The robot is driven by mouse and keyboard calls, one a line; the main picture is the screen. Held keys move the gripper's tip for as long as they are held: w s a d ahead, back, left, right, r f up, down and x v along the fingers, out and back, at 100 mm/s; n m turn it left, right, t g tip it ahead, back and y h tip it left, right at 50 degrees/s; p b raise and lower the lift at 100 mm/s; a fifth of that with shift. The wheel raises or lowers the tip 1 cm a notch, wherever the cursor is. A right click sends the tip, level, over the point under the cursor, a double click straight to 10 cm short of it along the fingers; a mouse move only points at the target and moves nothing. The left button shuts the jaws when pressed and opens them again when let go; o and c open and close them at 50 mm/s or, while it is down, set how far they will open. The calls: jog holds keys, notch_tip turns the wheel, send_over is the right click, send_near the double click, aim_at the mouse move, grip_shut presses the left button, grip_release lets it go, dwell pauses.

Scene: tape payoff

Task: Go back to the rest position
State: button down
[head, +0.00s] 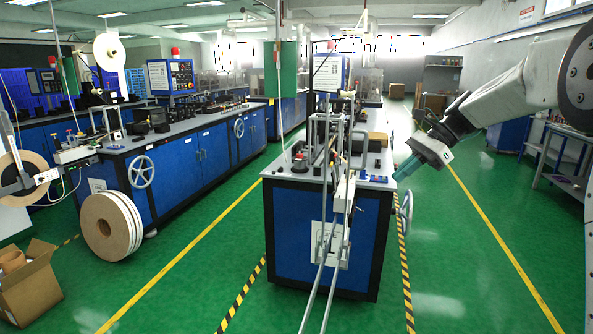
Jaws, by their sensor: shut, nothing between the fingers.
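My gripper (407,166) is at the end of my white arm, which reaches in from the upper right. Its teal fingers point down and left, near the right front corner of the blue machine bench (318,225). The fingers look shut, with nothing seen between them. A gap between the fingertips and the bench top is hard to judge from this view.
Metal rails (335,262) stick out from the bench front toward me. A handwheel (405,215) is on its right side. White tape reels (107,225) and a cardboard box (27,285) stand on the left. The green floor right of the bench is clear.

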jog(key=s+f+n+h, duration=0.2)
jog(key=s+n, duration=0.3)
jog(key=s, duration=0.8)
jog(key=s+f+n+t+h, duration=0.1)
jog(key=s+n+h, duration=0.3)
jog(key=s, duration=1)
jog(key=s+f+n+t+h, duration=0.1)
jog(key=s+f+n+h, duration=0.2)
jog(key=s, duration=1.1)
jog(key=n, duration=0.3)
jog(key=shift+s+d+n, duration=0.15)
jog(key=shift+d+n, duration=0.05)
jog(key=shift+n, duration=0.1)
